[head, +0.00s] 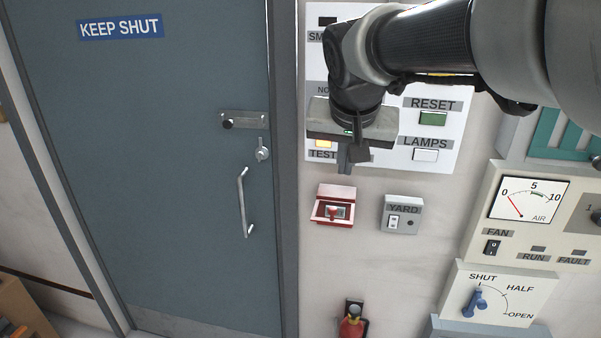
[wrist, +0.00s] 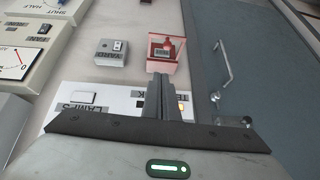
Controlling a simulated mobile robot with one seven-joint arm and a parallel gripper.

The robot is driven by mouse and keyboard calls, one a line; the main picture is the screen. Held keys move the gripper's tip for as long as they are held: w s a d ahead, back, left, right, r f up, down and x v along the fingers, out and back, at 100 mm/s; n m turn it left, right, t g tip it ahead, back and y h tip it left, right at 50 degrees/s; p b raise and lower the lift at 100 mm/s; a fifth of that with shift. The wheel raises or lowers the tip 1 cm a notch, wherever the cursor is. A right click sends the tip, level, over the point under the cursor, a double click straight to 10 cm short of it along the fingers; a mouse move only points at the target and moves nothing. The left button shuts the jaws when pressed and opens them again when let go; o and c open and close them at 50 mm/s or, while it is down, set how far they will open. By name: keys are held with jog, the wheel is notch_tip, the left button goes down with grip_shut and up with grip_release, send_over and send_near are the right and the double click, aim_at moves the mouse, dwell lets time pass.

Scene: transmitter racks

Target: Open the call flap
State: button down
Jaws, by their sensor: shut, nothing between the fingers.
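A small red box (head: 333,206) is on the wall right of the door, below the white button panel. Its front has a red frame around a pale middle with a red part in it; I take this front to be the call flap. I cannot tell whether it is shut or ajar. The box also shows in the wrist view (wrist: 166,52), just beyond my fingertips. My gripper (head: 352,161) is shut and empty, in front of the lower panel and above the box. Its fingers (wrist: 160,88) appear apart from the box.
The white panel (head: 440,150) has RESET, LAMPS and TEST buttons; my gripper hides part of it. The grey YARD switch box (head: 401,214) is right of the red box. The blue-grey door (head: 180,200) with its handle (head: 243,203) is left. A red-and-black fixture (head: 352,322) is below.

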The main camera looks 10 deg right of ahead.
send_over(335, 222)
notch_tip(335, 222, down, 10)
jog(key=shift+s+r, duration=0.1)
jog(key=shift+a+f, duration=0.2)
jog(key=shift+f, duration=0.45)
jog(key=shift+s, duration=0.1)
